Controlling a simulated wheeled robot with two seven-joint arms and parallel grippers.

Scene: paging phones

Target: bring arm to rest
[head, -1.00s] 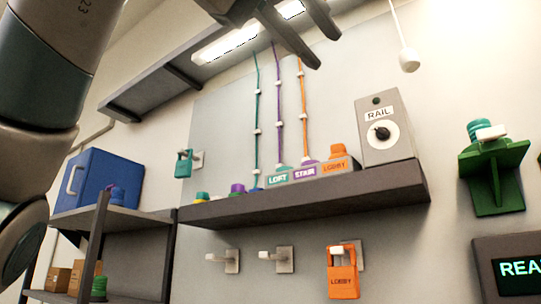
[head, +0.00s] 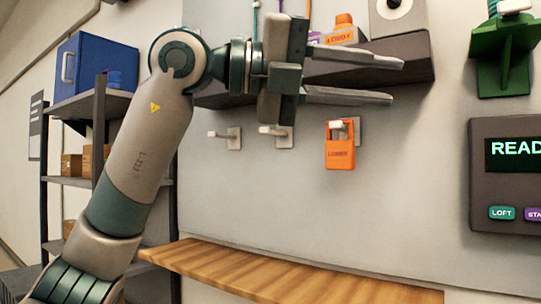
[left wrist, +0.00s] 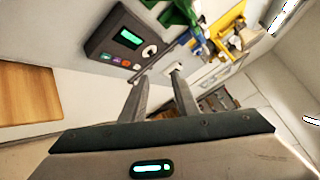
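My left arm rises from the lower left in the head view. Its gripper (head: 398,81) is open and empty in front of the wall shelf, with its fingers pointing right. In the left wrist view the same gripper (left wrist: 158,100) shows two spread fingers with nothing between them. The far ends of the fingers point toward the wall with the panel. My right gripper is not in view.
A wooden ledge (head: 290,274) runs below. A blue box (head: 100,65) sits left.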

